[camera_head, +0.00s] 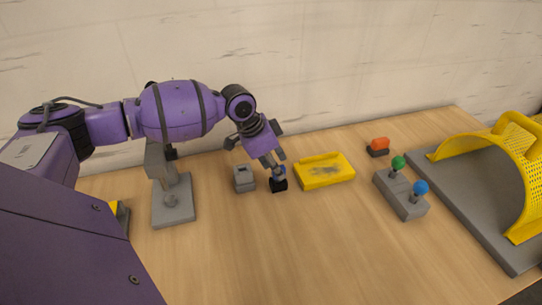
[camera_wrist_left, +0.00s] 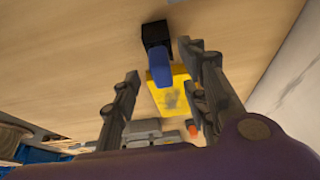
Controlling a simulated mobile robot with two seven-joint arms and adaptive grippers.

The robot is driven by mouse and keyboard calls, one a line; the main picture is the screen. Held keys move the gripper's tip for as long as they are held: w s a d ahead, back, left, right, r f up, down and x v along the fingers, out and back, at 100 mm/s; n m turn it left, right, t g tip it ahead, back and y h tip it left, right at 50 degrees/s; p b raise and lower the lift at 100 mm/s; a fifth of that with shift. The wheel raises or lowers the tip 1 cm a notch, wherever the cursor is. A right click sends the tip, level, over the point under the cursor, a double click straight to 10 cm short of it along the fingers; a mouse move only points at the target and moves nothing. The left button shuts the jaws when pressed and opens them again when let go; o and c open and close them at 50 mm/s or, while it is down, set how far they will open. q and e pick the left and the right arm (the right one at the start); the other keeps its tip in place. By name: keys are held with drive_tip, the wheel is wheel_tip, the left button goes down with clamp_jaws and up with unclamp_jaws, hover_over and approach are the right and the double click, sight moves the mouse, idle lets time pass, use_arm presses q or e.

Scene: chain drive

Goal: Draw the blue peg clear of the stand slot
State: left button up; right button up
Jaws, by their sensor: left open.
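The blue peg (camera_wrist_left: 160,66) stands in a small black stand (camera_wrist_left: 154,34) in the left wrist view. In the head view the black stand (camera_head: 278,185) sits on the table, with the peg (camera_head: 280,173) partly hidden by my gripper. My left gripper (camera_head: 270,164) is directly above the stand, pointing down. In the wrist view its two open fingers (camera_wrist_left: 160,62) lie on either side of the peg, with no clear contact visible. The slot itself is hidden by the peg. My right gripper is not in view.
A grey block (camera_head: 244,178) is close left of the stand, and a yellow tray (camera_head: 324,182) close right. A grey base with green and blue knobs (camera_head: 402,195), an orange-topped block (camera_head: 379,146) and a yellow perforated guard (camera_head: 500,165) are farther right. The front table is clear.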

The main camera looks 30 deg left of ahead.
use_arm(q)
drive_tip(key=shift+x, duration=1.4)
drive_tip(key=shift+w, duration=0.1)
clamp_jaws()
